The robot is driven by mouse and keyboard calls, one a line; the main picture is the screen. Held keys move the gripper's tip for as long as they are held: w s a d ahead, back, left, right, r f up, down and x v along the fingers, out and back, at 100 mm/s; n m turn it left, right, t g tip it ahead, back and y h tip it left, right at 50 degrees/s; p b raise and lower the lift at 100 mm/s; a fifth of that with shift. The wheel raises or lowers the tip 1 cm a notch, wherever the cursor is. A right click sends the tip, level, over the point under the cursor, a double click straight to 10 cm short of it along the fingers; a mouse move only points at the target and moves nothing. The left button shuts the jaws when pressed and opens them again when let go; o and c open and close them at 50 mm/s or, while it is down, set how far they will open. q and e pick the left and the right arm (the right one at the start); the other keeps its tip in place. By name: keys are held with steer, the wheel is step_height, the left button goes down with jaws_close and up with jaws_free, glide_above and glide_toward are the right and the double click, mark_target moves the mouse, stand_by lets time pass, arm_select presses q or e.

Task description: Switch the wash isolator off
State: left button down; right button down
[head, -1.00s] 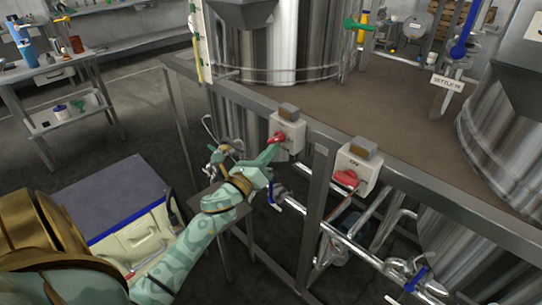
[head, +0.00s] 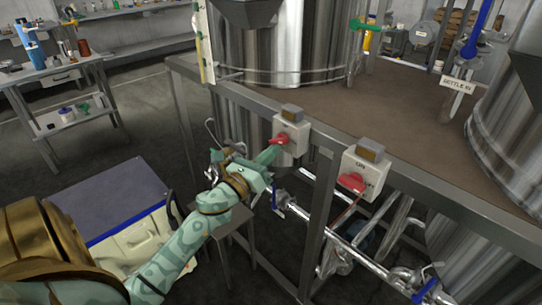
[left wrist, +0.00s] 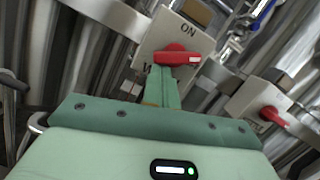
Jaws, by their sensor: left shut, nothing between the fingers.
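A label below starts with what looks like a W, the rest hidden by my fingers. My left gripper (head: 268,155) is shut and empty, its tips at the handle's lower edge; whether they touch it I cannot tell. A second isolator box (head: 371,176) with a red handle (head: 352,183) is to the right. My right gripper is out of view.
Tanks (head: 300,45) stand on the brown deck behind. A pale case with a blue-edged lid (head: 105,195) is at lower left.

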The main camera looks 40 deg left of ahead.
arm_select(q)
steer(key=shift+a+r+m+h+b, duration=0.1)
steer(key=shift+a+m+h+b, duration=0.15)
steer(key=shift+m+b, duration=0.45)
steer(key=shift+a+r+m+h+b, duration=0.1)
steer(key=shift+m+h+b, duration=0.2)
steer(key=shift+m, duration=0.6)
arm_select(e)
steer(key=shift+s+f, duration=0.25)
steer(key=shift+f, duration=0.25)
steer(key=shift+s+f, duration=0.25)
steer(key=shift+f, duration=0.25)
